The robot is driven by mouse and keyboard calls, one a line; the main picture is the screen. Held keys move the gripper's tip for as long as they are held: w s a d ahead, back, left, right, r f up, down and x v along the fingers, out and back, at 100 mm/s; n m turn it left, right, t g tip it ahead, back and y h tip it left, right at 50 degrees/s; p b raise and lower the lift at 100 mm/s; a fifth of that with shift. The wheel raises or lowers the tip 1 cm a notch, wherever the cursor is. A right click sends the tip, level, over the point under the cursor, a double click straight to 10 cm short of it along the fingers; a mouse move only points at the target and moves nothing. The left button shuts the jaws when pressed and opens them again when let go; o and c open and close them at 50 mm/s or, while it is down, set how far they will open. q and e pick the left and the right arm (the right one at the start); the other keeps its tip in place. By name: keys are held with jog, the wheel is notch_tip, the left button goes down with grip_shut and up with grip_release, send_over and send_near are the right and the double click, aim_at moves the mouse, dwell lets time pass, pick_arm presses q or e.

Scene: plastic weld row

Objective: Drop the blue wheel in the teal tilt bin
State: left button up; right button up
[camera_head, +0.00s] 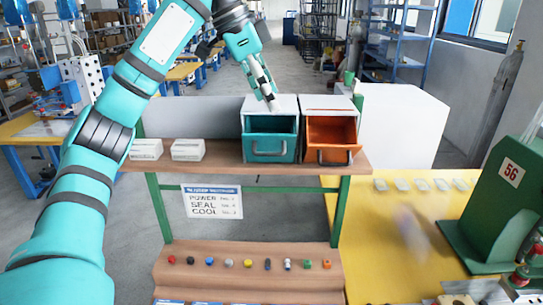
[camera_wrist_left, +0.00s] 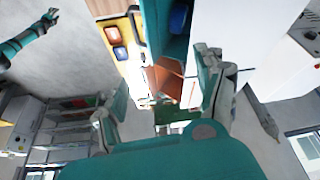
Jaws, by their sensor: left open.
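The teal tilt bin (camera_head: 270,155) stands on the upper shelf, its front tipped open. My left gripper (camera_head: 270,102) is above and just behind the bin's opening, pointing down. In the left wrist view its fingers (camera_wrist_left: 162,75) are apart with nothing held between them. A small round blue piece (camera_head: 209,262) sits in the row on the lower shelf; at this size I cannot tell if it is the wheel. My right gripper is out of view.
An orange tilt bin (camera_head: 331,135) stands open to the right of the teal one and also shows in the left wrist view (camera_wrist_left: 166,82). White boxes (camera_head: 188,149) sit at the left of the shelf. A green press (camera_head: 500,205) stands at the right on a yellow table (camera_head: 385,250).

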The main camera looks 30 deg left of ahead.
pick_arm(q)
jog(key=v, duration=1.2)
jog(key=shift+d+f, duration=0.1)
jog(key=shift+f, duration=0.1)
dwell(0.3)
